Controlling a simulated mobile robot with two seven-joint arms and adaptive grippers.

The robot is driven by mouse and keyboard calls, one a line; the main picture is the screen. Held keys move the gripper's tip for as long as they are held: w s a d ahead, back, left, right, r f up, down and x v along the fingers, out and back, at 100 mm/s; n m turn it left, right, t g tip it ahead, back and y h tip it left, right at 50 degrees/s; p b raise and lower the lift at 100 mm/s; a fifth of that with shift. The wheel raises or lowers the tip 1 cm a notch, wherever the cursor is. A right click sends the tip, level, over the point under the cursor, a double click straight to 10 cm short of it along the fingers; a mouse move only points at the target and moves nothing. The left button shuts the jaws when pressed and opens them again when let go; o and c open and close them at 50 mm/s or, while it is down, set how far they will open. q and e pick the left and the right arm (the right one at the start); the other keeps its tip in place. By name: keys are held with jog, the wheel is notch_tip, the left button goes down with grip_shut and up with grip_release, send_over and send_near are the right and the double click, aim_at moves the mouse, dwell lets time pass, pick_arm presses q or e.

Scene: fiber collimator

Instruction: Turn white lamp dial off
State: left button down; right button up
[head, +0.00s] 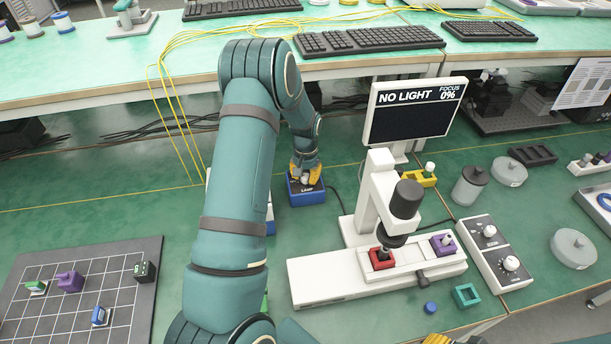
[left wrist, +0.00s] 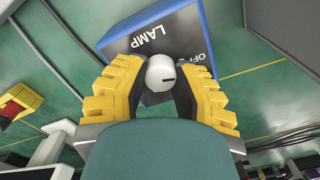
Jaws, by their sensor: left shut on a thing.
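The lamp box (head: 308,197) is blue with a dark top, beside the microscope-like stand in the head view. It shows larger in the left wrist view (left wrist: 118,38), with the words LAMP and OFF readable. The white lamp dial (left wrist: 160,70) is a round knob with a short dark mark that lies roughly level in that view. My left gripper (head: 305,177) is shut on the dial, with one yellow finger at each side. In the head view the fingers largely hide the dial. At the bottom edge, a yellow tip (head: 435,339) appears to be my right gripper, mostly cut off.
The screen (head: 413,112) reads NO LIGHT and FOCUS 0%. The white stand (head: 365,205) with red and purple holders is right of the lamp box. A control box (head: 492,252) with two white knobs is farther right. A gridded board (head: 70,310) lies at lower left.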

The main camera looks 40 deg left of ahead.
aim_at(306, 175)
pick_arm(q)
jog(key=shift+w, duration=0.1)
dwell(0.4)
jog(key=c, duration=0.7)
grip_release()
notch_tip(306, 175, up, 12)
